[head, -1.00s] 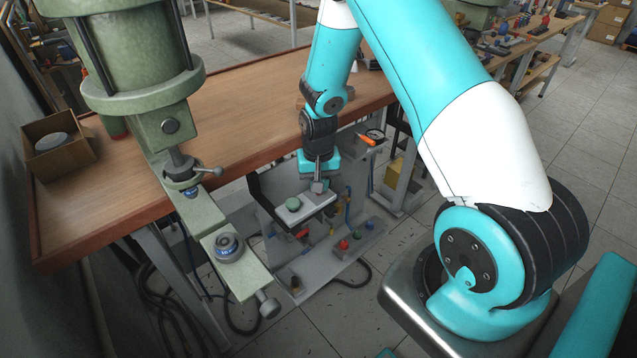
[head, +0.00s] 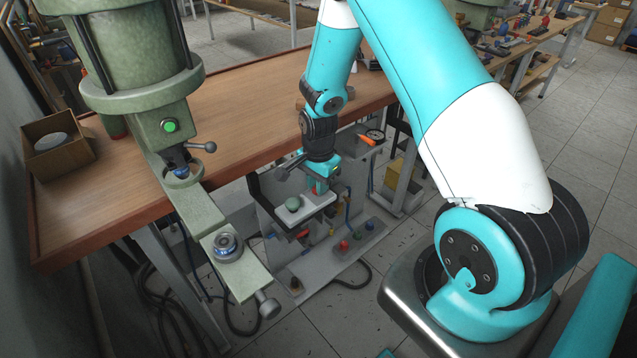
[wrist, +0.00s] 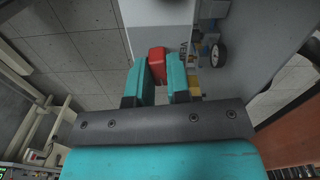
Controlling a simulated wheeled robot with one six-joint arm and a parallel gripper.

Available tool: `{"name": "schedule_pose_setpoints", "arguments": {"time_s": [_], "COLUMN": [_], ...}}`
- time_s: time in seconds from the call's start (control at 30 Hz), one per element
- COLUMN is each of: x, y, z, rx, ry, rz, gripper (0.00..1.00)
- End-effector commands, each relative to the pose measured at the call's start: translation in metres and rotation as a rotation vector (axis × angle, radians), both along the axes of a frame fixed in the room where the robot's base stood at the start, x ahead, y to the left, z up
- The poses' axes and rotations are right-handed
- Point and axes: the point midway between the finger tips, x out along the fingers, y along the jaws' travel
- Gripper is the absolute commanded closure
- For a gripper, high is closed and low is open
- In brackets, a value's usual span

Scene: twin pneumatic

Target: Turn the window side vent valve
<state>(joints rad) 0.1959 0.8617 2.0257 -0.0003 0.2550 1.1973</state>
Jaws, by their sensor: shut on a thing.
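My gripper (head: 322,186) hangs below the front edge of the wooden bench, beside the grey shelf with the green button. In the wrist view its two teal fingers (wrist: 159,82) are shut on a red handle (wrist: 157,62), seen between the fingertips.
The green press (head: 135,75) stands at the left; its indicator (head: 170,125) is lit green. A pale green button (head: 293,204) sits on the grey shelf. The wooden bench (head: 240,105) is above.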

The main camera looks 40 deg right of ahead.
Motion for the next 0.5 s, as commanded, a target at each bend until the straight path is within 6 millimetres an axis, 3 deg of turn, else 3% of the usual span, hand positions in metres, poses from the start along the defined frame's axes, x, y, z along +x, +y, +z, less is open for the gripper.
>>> {"name": "schedule_pose_setpoints", "arguments": {"time_s": [0.5], "x": [0.0010], "y": [-0.0003], "z": [0.0012], "rx": [-0.001], "ry": [-0.003], "rz": [-0.157], "gripper": [1.00]}}
